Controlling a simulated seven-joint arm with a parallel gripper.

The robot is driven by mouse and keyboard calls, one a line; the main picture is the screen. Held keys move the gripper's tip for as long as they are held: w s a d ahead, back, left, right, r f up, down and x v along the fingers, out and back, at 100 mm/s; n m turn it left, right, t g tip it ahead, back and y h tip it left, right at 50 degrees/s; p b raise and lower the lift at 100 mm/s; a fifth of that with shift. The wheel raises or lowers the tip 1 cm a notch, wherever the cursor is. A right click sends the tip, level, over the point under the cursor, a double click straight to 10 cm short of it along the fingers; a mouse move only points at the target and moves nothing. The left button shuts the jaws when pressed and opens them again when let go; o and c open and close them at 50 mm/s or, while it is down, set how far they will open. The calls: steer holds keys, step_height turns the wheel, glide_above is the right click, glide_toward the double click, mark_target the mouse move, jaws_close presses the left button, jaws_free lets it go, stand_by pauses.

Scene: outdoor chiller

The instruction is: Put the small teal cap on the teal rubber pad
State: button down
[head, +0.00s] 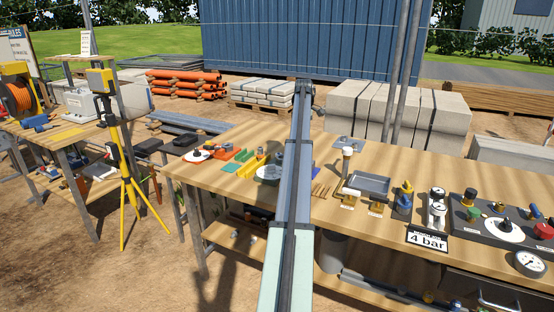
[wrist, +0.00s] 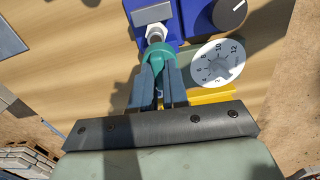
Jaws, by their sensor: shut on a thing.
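In the wrist view my gripper (wrist: 158,92) is shut on the small teal cap (wrist: 156,54), which sits between the fingertips. The cap is right beside a pale metal fitting (wrist: 156,33) on a blue unit; I cannot tell whether they touch. In the head view my arm runs up the middle of the picture, and the gripper and cap cannot be made out. A flat teal-green piece (head: 231,167) on the left part of the bench may be the teal rubber pad, but it is too small to be sure. No pad shows in the wrist view.
A blue unit with a black knob (wrist: 229,14), a white numbered dial (wrist: 217,63) and a yellow piece (wrist: 212,96) crowd the gripper. A grey tray (head: 369,184), a "4 bar" sign (head: 427,239) and a dark control panel (head: 482,243) stand on the bench's right part.

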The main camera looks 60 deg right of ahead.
steer(key=w+a+f+n, duration=0.1)
steer(key=w+a, duration=0.3)
steer(key=w, duration=0.5)
steer(key=w+a+n, duration=0.1)
steer(key=w+a, duration=0.3)
steer(key=w, duration=0.6)
steer(key=w+a+f+n, duration=0.1)
steer(key=w+a, duration=0.3)
steer(key=w, duration=0.5)
steer(key=m, duration=0.2)
glide_above(231, 167)
steer(key=shift+w+f, duration=0.1)
steer(key=shift+f, duration=5)
steer(key=shift+f, duration=0.15)
steer(key=c, duration=1.1)
jaws_free()
steer(key=shift+c, duration=0.2)
step_height(231, 167, up, 12)
steer(key=shift+r, duration=0.2)
steer(key=shift+o, duration=0.4)
